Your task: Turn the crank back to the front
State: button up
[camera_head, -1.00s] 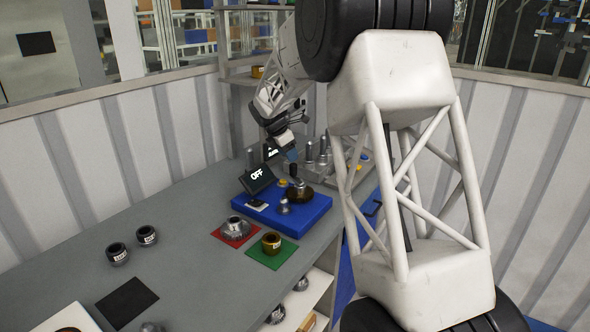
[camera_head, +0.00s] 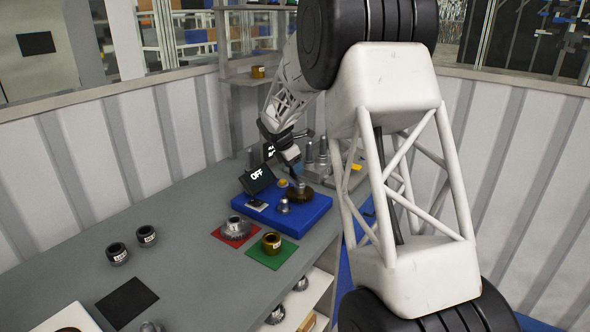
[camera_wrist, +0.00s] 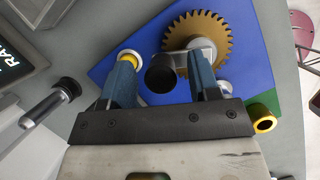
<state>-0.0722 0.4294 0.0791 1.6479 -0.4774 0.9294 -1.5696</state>
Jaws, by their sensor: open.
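In the wrist view, the crank's black round knob (camera_wrist: 160,74) sits between the two blue fingers of my gripper (camera_wrist: 163,60), with space on either side. My gripper is open and does not visibly touch it. The grey crank arm (camera_wrist: 181,60) runs from the knob to the hub of a brown toothed gear (camera_wrist: 222,32). The gear (camera_head: 299,194) lies on the blue base (camera_head: 308,215) in the head view. There, my gripper (camera_head: 297,176) is low over the gear and hides much of the crank.
A yellow-topped button (camera_wrist: 129,58) is close to the left finger. A black-knobbed lever (camera_wrist: 52,103) lies further left. A red mat (camera_head: 218,235) and a green mat (camera_head: 265,259) hold parts in front of the base.

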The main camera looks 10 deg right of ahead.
jog(key=shift+x, duration=0.85)
jog(key=c, duration=0.9)
